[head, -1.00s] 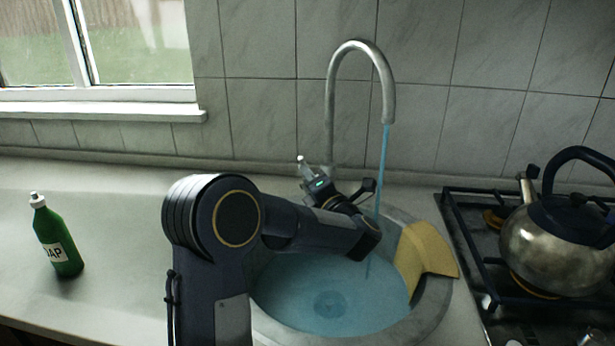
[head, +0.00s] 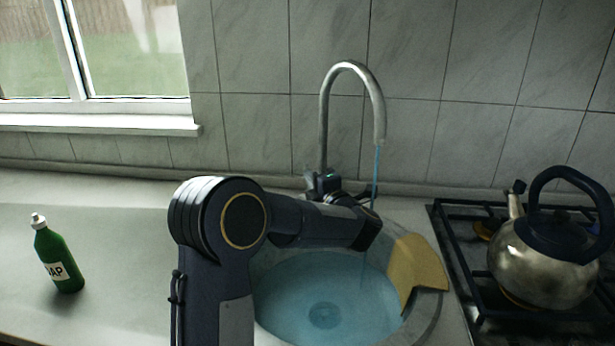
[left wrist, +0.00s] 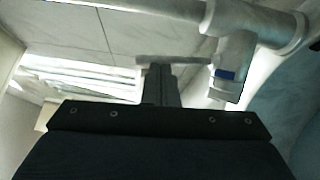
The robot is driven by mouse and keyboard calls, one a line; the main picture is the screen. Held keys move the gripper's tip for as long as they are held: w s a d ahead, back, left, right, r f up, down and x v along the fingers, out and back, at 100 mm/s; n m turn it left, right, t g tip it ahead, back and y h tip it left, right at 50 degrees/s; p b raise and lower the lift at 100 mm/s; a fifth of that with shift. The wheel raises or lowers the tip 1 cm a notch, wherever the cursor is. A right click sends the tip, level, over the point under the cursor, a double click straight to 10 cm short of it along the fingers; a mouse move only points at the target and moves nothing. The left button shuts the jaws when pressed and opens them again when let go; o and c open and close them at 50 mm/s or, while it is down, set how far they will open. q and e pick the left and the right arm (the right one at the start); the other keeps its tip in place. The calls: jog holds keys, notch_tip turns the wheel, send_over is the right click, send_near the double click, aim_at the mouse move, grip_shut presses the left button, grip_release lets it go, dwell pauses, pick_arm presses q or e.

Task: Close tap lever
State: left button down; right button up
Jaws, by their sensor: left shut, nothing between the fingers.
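The metal tap (head: 350,68) arches over the round sink, and a thin blue stream of water (head: 375,175) falls from its spout. My left gripper (head: 318,183) is beside the foot of the tap, partly hidden by my wrist. In the left wrist view its fingers (left wrist: 162,85) are shut and empty. A pale flat bar (left wrist: 170,60) lies across their tips; I cannot tell if it is the lever or if they touch. A pale tap part with a blue mark (left wrist: 226,74) is just right of the fingers. The lever cannot be made out in the head view. My right gripper is not in view.
The sink (head: 432,318) holds bluish water. A yellow cloth (head: 420,265) hangs over its right rim. A kettle (head: 545,265) stands on the stove at right. A green soap bottle (head: 58,258) stands on the left counter, which is otherwise clear. The tiled wall is close behind the tap.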

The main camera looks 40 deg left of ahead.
pick_arm(q)
jog(key=shift+w+r+m+p, duration=0.15)
jog(key=shift+w+m+p, duration=0.3)
jog(key=shift+m+p, duration=0.15)
jog(key=shift+h, duration=0.3)
